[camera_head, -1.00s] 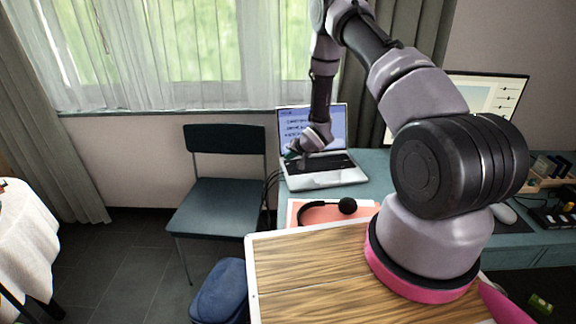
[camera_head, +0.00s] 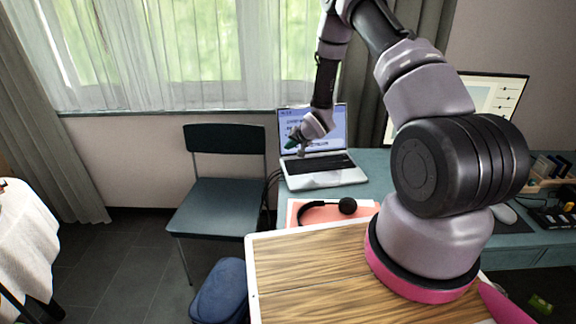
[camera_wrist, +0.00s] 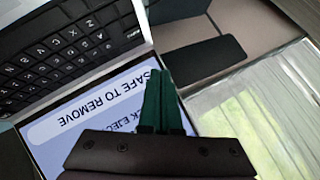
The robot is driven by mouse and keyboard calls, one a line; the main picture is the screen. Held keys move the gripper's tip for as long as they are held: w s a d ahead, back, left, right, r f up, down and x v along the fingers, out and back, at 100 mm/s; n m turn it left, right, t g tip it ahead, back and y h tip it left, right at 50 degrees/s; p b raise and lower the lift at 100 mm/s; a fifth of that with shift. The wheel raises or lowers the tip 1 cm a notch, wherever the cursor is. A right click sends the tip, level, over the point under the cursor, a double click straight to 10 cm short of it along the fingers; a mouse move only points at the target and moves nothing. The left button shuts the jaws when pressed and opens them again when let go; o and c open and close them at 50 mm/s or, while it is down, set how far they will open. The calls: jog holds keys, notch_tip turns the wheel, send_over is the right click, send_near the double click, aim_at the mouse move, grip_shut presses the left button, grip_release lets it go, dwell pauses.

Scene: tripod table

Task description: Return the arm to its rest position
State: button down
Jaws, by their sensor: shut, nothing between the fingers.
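My arm rises from its base on the wood-topped surface (camera_head: 310,275) and bends down toward the desk. My gripper (camera_head: 293,146) hangs in front of the laptop (camera_head: 325,170), at the left part of its screen in the head view. In the wrist view my gripper (camera_wrist: 160,78) has its green fingers together, with nothing between them. Behind them the laptop screen (camera_wrist: 95,115) reads "SAFE TO REMOVE", upside down. The laptop's keyboard (camera_wrist: 60,50) is at the upper left. I cannot tell how far the fingertips are from the screen.
The desk (camera_head: 378,170) holds a headset (camera_head: 328,211) on an orange sheet, a monitor (camera_head: 490,95), a mouse (camera_head: 503,213) and a tray of small items at right. A dark chair (camera_head: 225,175) stands left of the desk. A white-draped table (camera_head: 25,245) is far left.

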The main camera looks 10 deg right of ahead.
jog(key=d+r+h, duration=0.1)
jog(key=d+r, duration=0.1)
jog(key=r, duration=0.7)
jog(key=d+r+h, duration=0.1)
jog(key=d+r, duration=0.2)
jog(key=r, duration=0.5)
jog(key=s+d+r+h, duration=0.1)
jog(key=s+r, duration=0.4)
jog(key=r, duration=0.3)
jog(key=s+d+r+h, duration=0.15)
jog(key=s+r, duration=0.25)
jog(key=r, duration=0.4)
jog(key=s+r+y, duration=0.1)
jog(key=s+r, duration=0.3)
jog(key=s, duration=0.6)
jog(key=s+a+r+g+y, duration=0.1)
jog(key=s+r, duration=0.3)
jog(key=s, duration=0.6)
jog(key=s+a+r+y, duration=0.1)
jog(key=s+r, duration=0.3)
jog(key=s, duration=0.7)
jog(key=shift+r, duration=0.3)
